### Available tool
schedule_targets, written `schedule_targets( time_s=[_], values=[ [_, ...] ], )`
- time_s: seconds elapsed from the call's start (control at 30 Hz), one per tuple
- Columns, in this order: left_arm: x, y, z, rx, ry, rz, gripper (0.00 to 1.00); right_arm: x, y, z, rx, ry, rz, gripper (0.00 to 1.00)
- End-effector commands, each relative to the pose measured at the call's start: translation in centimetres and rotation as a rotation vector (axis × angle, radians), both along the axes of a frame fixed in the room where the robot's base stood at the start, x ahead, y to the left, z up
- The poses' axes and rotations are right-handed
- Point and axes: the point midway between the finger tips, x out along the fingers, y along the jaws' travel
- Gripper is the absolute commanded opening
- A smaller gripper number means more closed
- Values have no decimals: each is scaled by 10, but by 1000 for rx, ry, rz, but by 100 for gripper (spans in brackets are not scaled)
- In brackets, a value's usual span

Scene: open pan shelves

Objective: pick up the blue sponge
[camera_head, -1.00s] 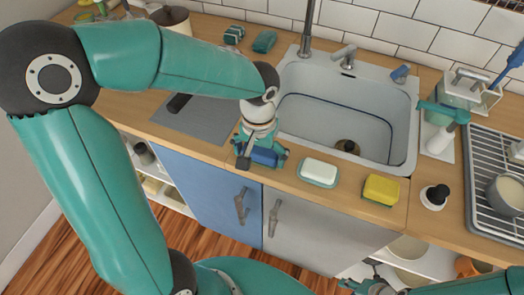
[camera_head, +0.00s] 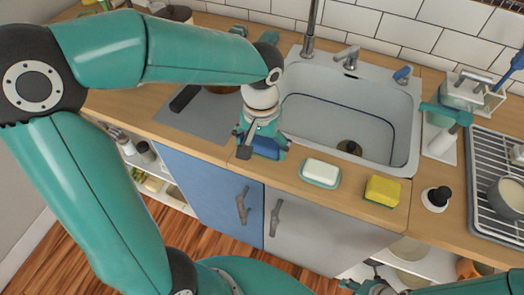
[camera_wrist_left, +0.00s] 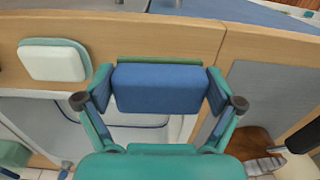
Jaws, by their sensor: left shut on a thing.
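The blue sponge (camera_head: 267,147), with a thin green layer along one side, is between the fingers of my left gripper (camera_head: 261,142), near the counter's front edge left of the sink. In the left wrist view the sponge (camera_wrist_left: 160,88) sits squarely between both fingers, which press on its two ends, so the gripper is shut on it. It appears to be held a little above the counter. Part of what seems to be my right gripper (camera_head: 376,287) shows at the bottom edge of the head view, too cut off to tell its state.
A white soap on a teal dish (camera_head: 321,173) and a yellow sponge (camera_head: 382,191) lie to the right along the front edge. The sink (camera_head: 345,125) is behind. A grey mat (camera_head: 207,122) with a dark-handled item lies left. A dish rack (camera_head: 497,170) stands far right.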

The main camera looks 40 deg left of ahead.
Motion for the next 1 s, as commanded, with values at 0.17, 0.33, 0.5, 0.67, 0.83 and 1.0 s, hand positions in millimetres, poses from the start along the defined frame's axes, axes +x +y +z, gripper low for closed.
schedule_targets(
  time_s=[0.17, 0.33, 0.5, 0.67, 0.83, 1.0],
  values=[
    [2, 0, 47, -1, -9, -1, 63, 0, 0, 3, 0, 0, 0, 40],
    [2, -1, 96, -2, -8, -1, 63, 0, 0, 6, 0, 0, 0, 40],
    [1, -1, 134, -1, -5, -1, 63, 0, 0, 9, 0, 0, 0, 40],
    [1, -1, 155, 0, -3, -2, 63, 0, 0, 11, 0, 0, 0, 40],
    [1, -1, 164, 0, -1, -2, 63, 0, 0, 12, 0, 0, 0, 40],
    [1, 0, 164, 0, 0, -2, 63, 0, 0, 12, 0, 0, 0, 40]
  ],
)
